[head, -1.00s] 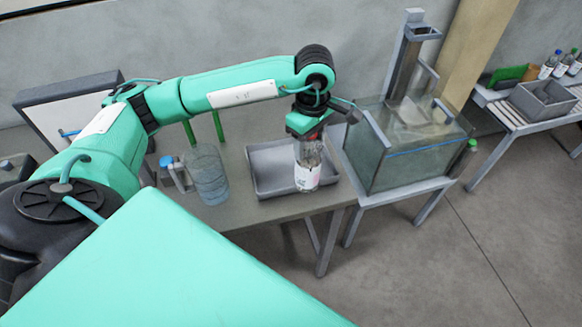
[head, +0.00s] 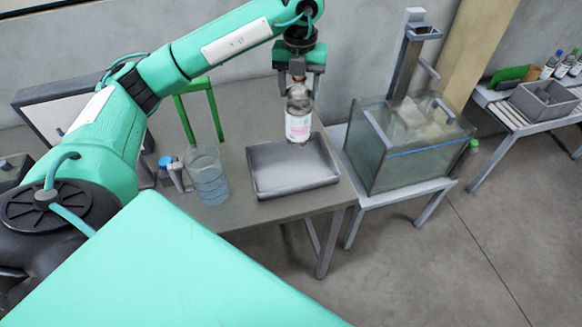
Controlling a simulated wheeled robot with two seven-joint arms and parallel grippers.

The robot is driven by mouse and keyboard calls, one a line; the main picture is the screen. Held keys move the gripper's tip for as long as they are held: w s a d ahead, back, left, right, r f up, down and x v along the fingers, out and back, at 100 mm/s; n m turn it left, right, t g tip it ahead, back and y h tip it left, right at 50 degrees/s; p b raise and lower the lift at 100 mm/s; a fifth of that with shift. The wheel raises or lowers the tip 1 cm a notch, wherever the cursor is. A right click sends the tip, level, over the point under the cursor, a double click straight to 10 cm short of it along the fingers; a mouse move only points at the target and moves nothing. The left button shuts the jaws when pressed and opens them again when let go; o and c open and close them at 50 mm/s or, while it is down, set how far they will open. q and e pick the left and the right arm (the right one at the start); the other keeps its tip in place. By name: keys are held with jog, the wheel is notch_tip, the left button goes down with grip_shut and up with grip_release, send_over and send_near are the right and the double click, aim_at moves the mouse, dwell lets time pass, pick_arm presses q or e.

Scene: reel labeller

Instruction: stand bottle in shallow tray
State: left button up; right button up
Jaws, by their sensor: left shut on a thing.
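A clear bottle (head: 299,122) with a white and pink label hangs upright in my left gripper (head: 299,80). The gripper is shut on the bottle's neck from above. The shallow grey tray (head: 262,183) lies on the table below; its floor looks empty. The bottle overlaps the tray's back edge in the picture and appears to be held above it. My right gripper is not in view.
A clear water-filled container (head: 208,178) stands left of the tray, with a blue-topped item (head: 168,165) beside it. A green frame (head: 196,100) stands behind. A glass tank (head: 400,150) stands right of the table (head: 235,212). A far bench holds a grey crate (head: 545,100) and bottles.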

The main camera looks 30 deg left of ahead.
pick_arm(q)
jog(key=n, duration=0.2)
jog(key=a+r+n, duration=0.1)
jog(key=n, duration=0.1)
jog(key=w+a+r+n, duration=0.1)
jog(key=n, duration=0.1)
jog(key=shift+r+n, duration=0.2)
jog(key=shift+n, duration=0.1)
notch_tip(320, 180, down, 18)
jog(key=a+n+p, duration=0.1)
jog(key=n+p, duration=0.2)
jog(key=n, duration=0.2)
jog(key=shift+w+a, duration=0.2)
jog(key=shift+w, duration=0.1)
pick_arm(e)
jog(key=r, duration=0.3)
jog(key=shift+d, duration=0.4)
pick_arm(q)
jog(key=shift+f, duration=0.2)
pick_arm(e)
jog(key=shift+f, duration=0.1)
pick_arm(q)
jog(key=o, duration=1.2)
jog(key=shift+c, duration=0.2)
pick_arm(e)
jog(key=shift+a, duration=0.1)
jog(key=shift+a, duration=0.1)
